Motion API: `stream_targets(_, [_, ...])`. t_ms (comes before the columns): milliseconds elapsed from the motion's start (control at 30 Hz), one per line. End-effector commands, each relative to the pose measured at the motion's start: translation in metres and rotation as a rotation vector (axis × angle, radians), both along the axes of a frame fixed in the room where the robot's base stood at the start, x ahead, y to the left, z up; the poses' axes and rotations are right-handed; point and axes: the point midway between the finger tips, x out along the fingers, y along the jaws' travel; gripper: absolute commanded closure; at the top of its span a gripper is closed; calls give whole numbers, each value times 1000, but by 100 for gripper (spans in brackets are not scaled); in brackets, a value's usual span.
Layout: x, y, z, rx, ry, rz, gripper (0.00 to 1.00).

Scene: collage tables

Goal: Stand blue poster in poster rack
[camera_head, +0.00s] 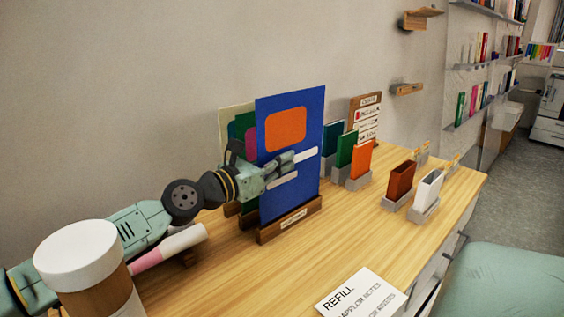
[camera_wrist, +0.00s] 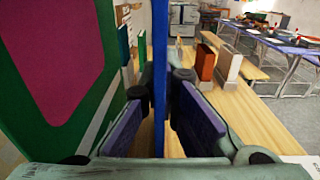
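The blue poster (camera_head: 293,123), with an orange rounded block and white strips, stands upright in a low wooden rack base (camera_head: 290,222) with a small label. My gripper (camera_head: 284,166) reaches in from the left at the poster's left edge, with one finger in front of its face. In the wrist view the poster (camera_wrist: 160,70) shows edge-on, a thin vertical strip between my two fingers (camera_wrist: 160,100). The inner finger faces show on both sides, with strips of tabletop visible beside the poster. The fingers look apart from it. The poster's foot is hidden in the wrist view.
Green and cream posters (camera_head: 238,122) stand close behind the blue one. Several small book holders (camera_head: 350,180) stand to the right. A white-lidded cup (camera_head: 78,255), a rolled paper (camera_head: 170,247) and a note card (camera_head: 360,293) are nearer.

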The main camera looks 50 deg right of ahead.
Motion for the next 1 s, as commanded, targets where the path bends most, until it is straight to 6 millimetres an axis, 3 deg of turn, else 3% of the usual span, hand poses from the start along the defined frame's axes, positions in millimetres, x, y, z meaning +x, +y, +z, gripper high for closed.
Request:
stream_targets(400, [0, 0, -19, 0, 0, 0, 100])
stream_targets(1000, [0, 0, -25, 0, 0, 0, 100])
